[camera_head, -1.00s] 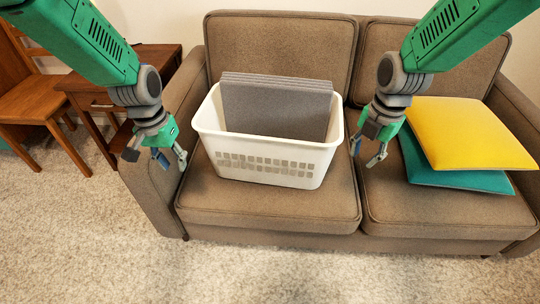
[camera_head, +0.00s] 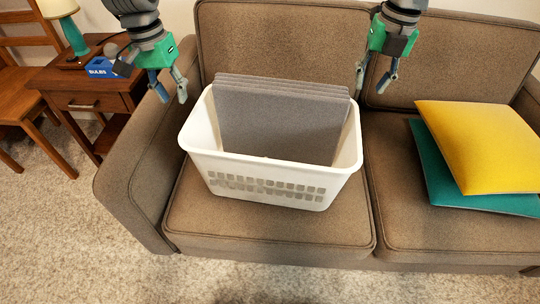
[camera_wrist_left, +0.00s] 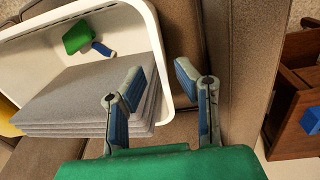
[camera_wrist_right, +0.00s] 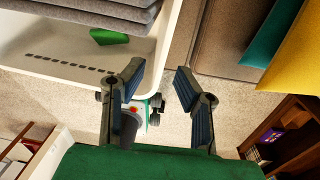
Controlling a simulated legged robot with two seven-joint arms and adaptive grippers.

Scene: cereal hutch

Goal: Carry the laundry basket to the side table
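The white laundry basket (camera_head: 262,170) stands on the left seat of the sofa with grey folded pieces (camera_head: 275,118) in it. The wooden side table (camera_head: 88,101) is left of the sofa. My left gripper (camera_head: 170,92) is open and empty near the basket's back left corner. In the left wrist view the basket rim (camera_wrist_left: 165,55) shows by its spread fingers (camera_wrist_left: 160,85). My right gripper (camera_head: 371,84) is open near the back right corner. Its fingers (camera_wrist_right: 158,82) are spread in the right wrist view, near the basket wall (camera_wrist_right: 120,60). Neither visibly grips the basket.
A lamp (camera_head: 70,36) and a blue box marked BULBS (camera_head: 100,67) stand on the side table. The sofa arm (camera_head: 135,182) lies between table and basket. Yellow (camera_head: 485,145) and teal (camera_head: 440,177) cushions are at right. A chair (camera_head: 22,105) is at far left. The front carpet is clear.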

